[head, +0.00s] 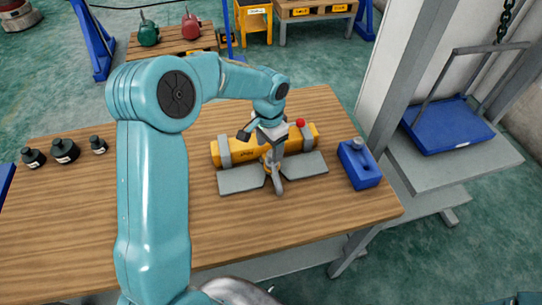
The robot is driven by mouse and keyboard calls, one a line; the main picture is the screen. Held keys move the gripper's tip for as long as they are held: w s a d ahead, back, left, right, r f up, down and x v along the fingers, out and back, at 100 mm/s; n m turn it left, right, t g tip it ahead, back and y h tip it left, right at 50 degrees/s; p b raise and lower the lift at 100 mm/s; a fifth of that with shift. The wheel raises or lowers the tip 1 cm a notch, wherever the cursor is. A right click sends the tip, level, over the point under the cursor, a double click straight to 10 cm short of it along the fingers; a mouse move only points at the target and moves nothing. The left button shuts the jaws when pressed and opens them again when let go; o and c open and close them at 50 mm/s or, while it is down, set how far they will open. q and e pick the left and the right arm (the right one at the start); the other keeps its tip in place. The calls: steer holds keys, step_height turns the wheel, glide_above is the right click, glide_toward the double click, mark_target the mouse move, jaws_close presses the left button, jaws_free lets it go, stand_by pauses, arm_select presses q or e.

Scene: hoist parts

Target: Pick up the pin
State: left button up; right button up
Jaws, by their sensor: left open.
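A yellow hoist body (228,153) with grey end bands lies on the wooden table, with grey plates beside it. A grey hook-like part (278,180) stands at its front. A small red knob (300,123) shows at the hoist's upper right. A blue block (361,169) at the right holds a short grey cylinder-like piece (358,143) upright in its top; this may be the pin, but I cannot tell for sure. My left gripper (262,132) is open above the hoist's middle, with part of the hoist hidden behind it. My right gripper is out of view.
Several black weights (65,151) stand at the table's left. The wooden table (240,225) is clear in front of the hoist. A grey post and a bench with a blue tray (445,125) are to the right. A back table holds green and red parts (191,27).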

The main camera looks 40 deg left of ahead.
mark_target(271, 153)
arm_select(q)
steer(key=f, duration=0.2)
steer(key=w+f, duration=0.1)
steer(key=f, duration=0.1)
steer(key=shift+d+p, duration=0.2)
steer(key=shift+p, duration=0.2)
steer(key=shift+s, duration=0.1)
steer(key=shift+s+a, duration=0.1)
steer(key=shift+s, duration=0.1)
steer(key=shift+c, duration=0.4)
steer(key=shift+w, duration=0.25)
jaws_close()
steer(key=shift+s, duration=0.15)
steer(key=shift+r, duration=0.1)
